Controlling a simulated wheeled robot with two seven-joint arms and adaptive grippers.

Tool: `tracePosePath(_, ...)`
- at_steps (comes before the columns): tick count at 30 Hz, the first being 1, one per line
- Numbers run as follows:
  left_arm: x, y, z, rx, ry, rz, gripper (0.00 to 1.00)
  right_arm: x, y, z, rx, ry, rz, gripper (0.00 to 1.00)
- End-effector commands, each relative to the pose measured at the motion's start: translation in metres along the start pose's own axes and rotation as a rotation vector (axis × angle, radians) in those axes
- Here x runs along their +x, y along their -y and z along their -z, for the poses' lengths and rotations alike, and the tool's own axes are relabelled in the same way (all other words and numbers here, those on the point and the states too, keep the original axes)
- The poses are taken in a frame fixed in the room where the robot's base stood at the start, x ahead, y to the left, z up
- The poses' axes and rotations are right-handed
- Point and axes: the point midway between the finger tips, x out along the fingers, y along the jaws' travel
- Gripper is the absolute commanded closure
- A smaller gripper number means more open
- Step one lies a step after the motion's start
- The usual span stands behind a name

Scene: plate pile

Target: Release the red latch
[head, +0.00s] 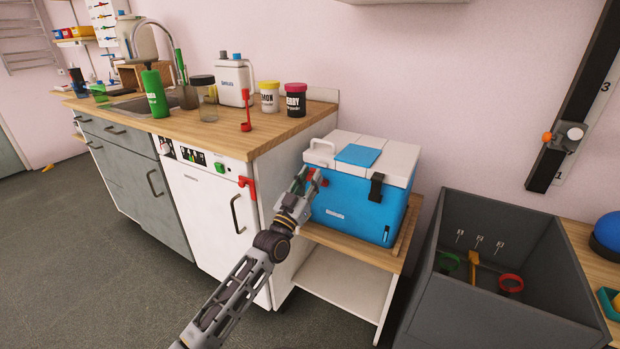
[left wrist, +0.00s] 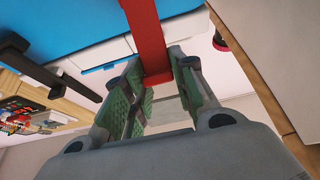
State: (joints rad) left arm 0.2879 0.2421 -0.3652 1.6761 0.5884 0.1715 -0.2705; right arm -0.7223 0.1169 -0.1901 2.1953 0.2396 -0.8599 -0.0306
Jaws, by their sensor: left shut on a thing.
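The red latch (left wrist: 150,42) is a flat red strip on the front of a blue cooler box (head: 345,205) with a white lid (head: 402,158). My left gripper (head: 309,180) reaches the front left of the cooler and is shut on the latch. In the left wrist view the end of the red strip lies between the green-padded fingers (left wrist: 155,92). In the head view the gripper hides most of the latch, with only a bit of red (head: 323,181) showing. A black latch (head: 376,187) sits on the cooler's front right. My right gripper is not in view.
The cooler stands on a low wooden-topped shelf (head: 398,255). A white appliance (head: 205,200) with a red catch (head: 247,186) stands close on the left under the wooden counter (head: 225,138). A grey open bin (head: 470,308) is to the right.

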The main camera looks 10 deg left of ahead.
Motion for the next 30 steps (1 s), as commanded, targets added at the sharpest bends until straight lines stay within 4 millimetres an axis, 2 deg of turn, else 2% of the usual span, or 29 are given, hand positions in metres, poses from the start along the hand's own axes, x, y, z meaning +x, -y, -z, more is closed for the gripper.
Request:
tracePosePath(1, -0.005, -0.001, -0.012, 0.001, 0.009, -0.002, 1.0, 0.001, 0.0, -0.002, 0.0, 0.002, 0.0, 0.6)
tracePosePath(7, -0.01, -0.001, -0.016, 0.001, -0.051, -0.003, 1.0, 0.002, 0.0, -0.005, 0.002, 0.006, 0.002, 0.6)
tracePosePath(19, -0.022, -0.002, -0.025, -0.001, -0.042, -0.003, 1.0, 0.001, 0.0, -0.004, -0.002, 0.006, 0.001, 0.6)
tracePosePath(30, -0.038, -0.003, -0.043, -0.001, -0.043, -0.003, 1.0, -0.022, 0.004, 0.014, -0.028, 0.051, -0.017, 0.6)
